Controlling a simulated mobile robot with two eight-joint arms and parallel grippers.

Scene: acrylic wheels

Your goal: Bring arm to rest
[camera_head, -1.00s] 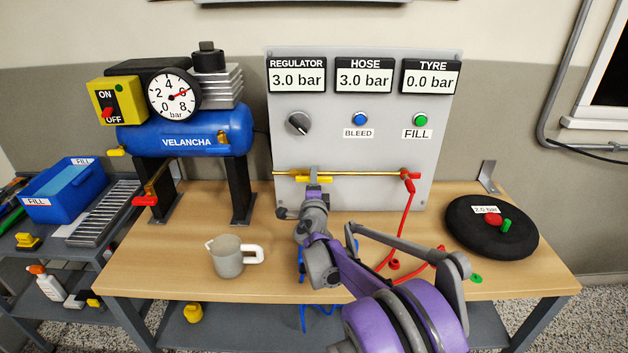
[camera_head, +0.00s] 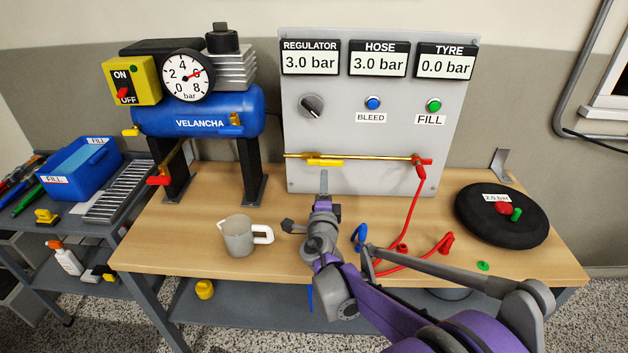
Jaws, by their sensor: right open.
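My right gripper (camera_head: 323,186) is over the middle of the wooden bench (camera_head: 190,223), in front of the grey panel (camera_head: 460,115). It is open, with nothing seen between its fingers. My right arm, purple and grey, reaches in from the bottom right and hides part of the bench's front edge. My left gripper is not in view.
A grey mug (camera_head: 237,238) stands left of my gripper. Red hose (camera_head: 413,208) lies to its right. A black tyre (camera_head: 500,214) lies at the right. The blue compressor (camera_head: 180,118) stands at the back left.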

